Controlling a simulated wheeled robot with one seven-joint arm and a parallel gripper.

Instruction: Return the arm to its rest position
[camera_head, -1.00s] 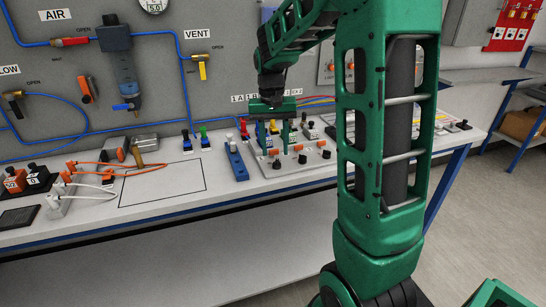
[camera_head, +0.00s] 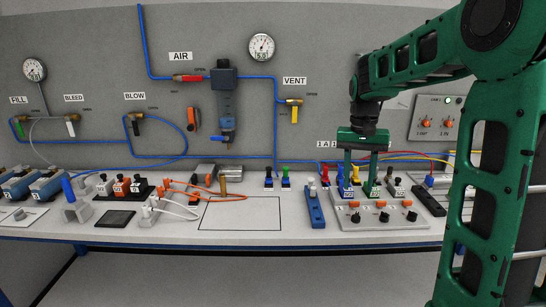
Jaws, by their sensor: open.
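My green arm comes in from the right and reaches over the bench (camera_head: 120,225). My gripper (camera_head: 360,188) points down at the back of a grey panel (camera_head: 382,219) with several black knobs and orange parts. Nothing is seen held between the fingers.
A blue bar (camera_head: 314,207) lies left of the panel. An outlined empty area (camera_head: 240,214) is free mid-bench. Orange and white leads (camera_head: 185,205) lie further left. Behind is a grey wall with gauges (camera_head: 261,47), blue hoses and valves. A black block (camera_head: 428,200) stands right of the panel.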

